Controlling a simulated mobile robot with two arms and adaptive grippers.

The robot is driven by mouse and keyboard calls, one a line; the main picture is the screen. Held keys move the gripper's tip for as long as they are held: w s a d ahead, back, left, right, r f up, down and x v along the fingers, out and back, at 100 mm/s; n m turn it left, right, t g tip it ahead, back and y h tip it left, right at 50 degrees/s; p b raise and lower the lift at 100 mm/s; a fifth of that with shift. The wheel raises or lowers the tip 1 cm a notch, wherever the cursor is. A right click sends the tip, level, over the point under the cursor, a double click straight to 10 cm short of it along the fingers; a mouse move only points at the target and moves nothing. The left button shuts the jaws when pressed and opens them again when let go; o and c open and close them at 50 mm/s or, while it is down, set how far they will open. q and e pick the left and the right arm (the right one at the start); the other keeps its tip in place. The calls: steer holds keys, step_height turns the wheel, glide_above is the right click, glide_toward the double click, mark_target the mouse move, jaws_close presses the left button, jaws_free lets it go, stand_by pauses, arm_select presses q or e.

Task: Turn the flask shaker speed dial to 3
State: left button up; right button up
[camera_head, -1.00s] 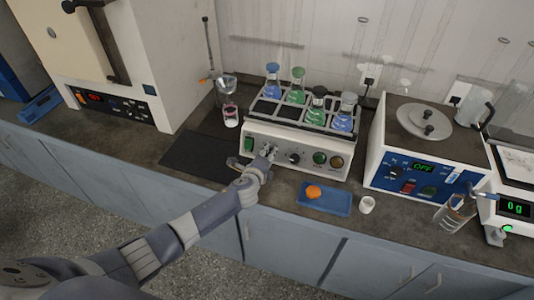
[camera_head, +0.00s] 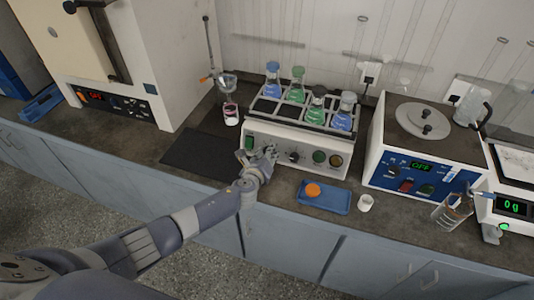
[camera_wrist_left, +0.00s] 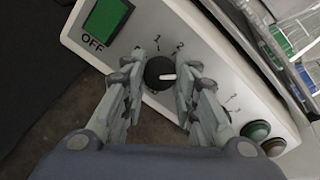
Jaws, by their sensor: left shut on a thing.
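The flask shaker (camera_head: 268,140) is a white box on the counter with several flasks in its top rack. Its black dial (camera_wrist_left: 158,72) sits on the front panel, beside a green OFF switch (camera_wrist_left: 105,18). The dial's white mark points to the right in the left wrist view, past the printed 2; the number there is hidden behind a finger. My left gripper (camera_head: 267,156) is at the panel, and its fingers (camera_wrist_left: 160,75) are closed around the dial from both sides. A second black dial (camera_head: 294,157) is to the right on the panel. My right gripper is not in view.
A blue tray (camera_head: 335,204) with an orange lid and a small white cup (camera_head: 365,203) stand in front and to the right. A blue-panelled centrifuge-like device (camera_head: 405,175) is further right. A dark mat (camera_head: 195,155) lies left of the shaker.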

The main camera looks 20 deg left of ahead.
arm_select(q)
steer(key=shift+s+f, duration=0.1)
steer(key=shift+f, duration=0.05)
steer(key=o, duration=1.1)
steer(key=shift+c, duration=0.2)
steer(key=v, duration=1.2)
